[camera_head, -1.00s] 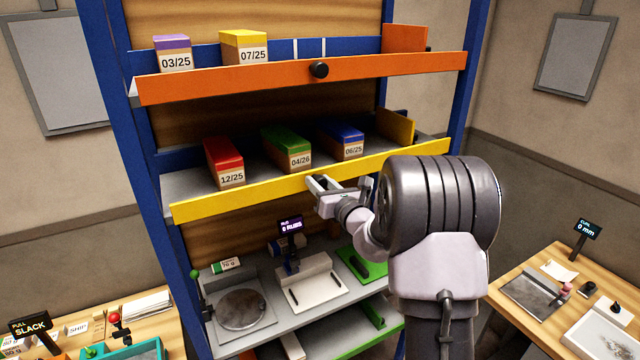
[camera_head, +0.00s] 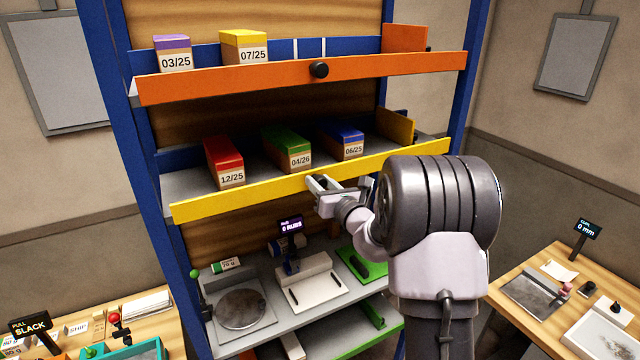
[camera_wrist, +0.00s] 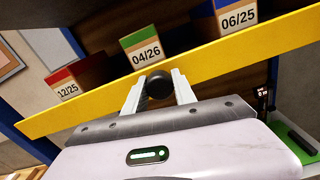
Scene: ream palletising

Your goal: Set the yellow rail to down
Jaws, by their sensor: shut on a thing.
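The yellow rail (camera_head: 250,196) runs along the front edge of the middle shelf, standing up in front of the boxes there. In the wrist view the yellow rail (camera_wrist: 225,58) crosses the picture at a slant, with a round black knob (camera_wrist: 158,84) on its front. My gripper (camera_head: 318,184) is at the middle of the rail. In the wrist view my gripper (camera_wrist: 159,92) has its two fingers on either side of the knob and is shut on it. In the head view the knob is mostly hidden by the fingers.
Behind the rail stand a red box (camera_head: 224,162), a green box (camera_head: 287,149) and a blue box (camera_head: 341,139). An orange rail (camera_head: 220,81) with its own black knob (camera_head: 319,70) is above. A lower shelf (camera_head: 262,345) holds devices below my gripper.

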